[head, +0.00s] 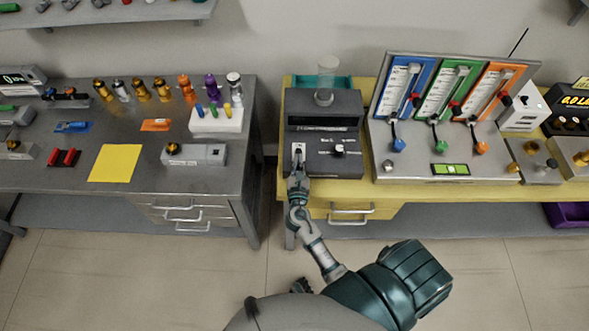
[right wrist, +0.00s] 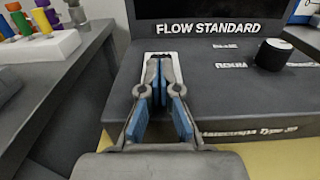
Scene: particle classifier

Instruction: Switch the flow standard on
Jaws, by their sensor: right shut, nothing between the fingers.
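The flow standard is a dark grey box (head: 322,112) on the yellow bench, with a glass cylinder on top. In the right wrist view its front (right wrist: 215,70) bears the label "FLOW STANDARD". A white switch plate (head: 298,150) sits at the left of its panel, and a black knob (head: 338,141) sits to the right. My right gripper (head: 298,176) is shut and empty, its fingertips (right wrist: 160,68) over the switch plate. They hide most of the switch, so its position and any contact cannot be told. My left gripper is not in view.
A panel with blue, green and orange flow meters (head: 440,110) stands to the right on the yellow bench. A grey table (head: 60,175) with bottles and a white rack (head: 217,122) is on the left, across a narrow gap.

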